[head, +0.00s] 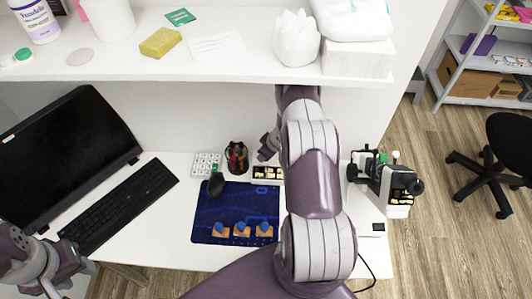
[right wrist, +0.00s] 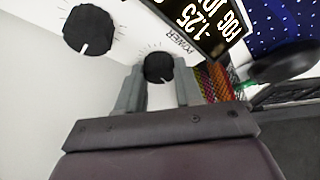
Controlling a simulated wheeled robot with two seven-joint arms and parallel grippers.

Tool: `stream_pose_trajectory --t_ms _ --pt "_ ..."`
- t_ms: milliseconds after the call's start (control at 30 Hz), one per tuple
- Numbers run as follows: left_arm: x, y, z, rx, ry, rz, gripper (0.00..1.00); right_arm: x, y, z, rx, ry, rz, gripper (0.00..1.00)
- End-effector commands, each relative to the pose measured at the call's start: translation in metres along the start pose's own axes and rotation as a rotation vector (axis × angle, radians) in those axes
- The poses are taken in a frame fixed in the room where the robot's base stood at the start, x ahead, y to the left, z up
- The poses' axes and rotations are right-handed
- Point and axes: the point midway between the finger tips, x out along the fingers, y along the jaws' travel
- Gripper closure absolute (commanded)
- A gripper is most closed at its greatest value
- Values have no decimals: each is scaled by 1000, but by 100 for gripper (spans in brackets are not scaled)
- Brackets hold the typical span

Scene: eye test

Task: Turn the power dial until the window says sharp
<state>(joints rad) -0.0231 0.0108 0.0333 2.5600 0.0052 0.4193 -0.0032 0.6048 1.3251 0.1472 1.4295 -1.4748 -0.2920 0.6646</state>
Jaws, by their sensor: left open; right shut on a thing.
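The power dial (right wrist: 158,67) is a black knob with a white pointer mark, beside the printed word POWER in the right wrist view. My right gripper (right wrist: 160,88) has a finger on each side of it and is shut on it. The window (right wrist: 205,22) is black with pale yellow characters, tilted and cut off by the top edge; I read FOG and -1.25. In the head view the window's white box (head: 257,181) stands behind the blue mat, partly hidden by my right arm. My left gripper (head: 50,287) is open and empty at the lower left.
A second black dial (right wrist: 88,30) sits near the power dial. The blue mat (head: 208,232) holds three small wooden stands. A pen cup (head: 237,158) and a white keypad (head: 206,164) stand near the box. A shelf (head: 200,72) overhangs the desk's back.

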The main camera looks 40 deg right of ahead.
Motion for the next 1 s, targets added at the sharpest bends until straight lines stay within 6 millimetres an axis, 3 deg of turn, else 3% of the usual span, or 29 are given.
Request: stream_pose_trajectory --t_ms 33,100,667,767,1000 --pt "0 0 0 0 0 0 57 0 0 0 0 0 0 61" --pt "0 0 0 0 0 0 57 0 0 0 0 0 0 39" --pt "5 0 1 0 0 0 57 1 1 -1 36 2 18 39" --pt "16 0 2 0 0 0 57 4 0 0 120 3 54 39" --pt "79 0 10 0 0 0 57 14 -3 4 422 4 179 39"
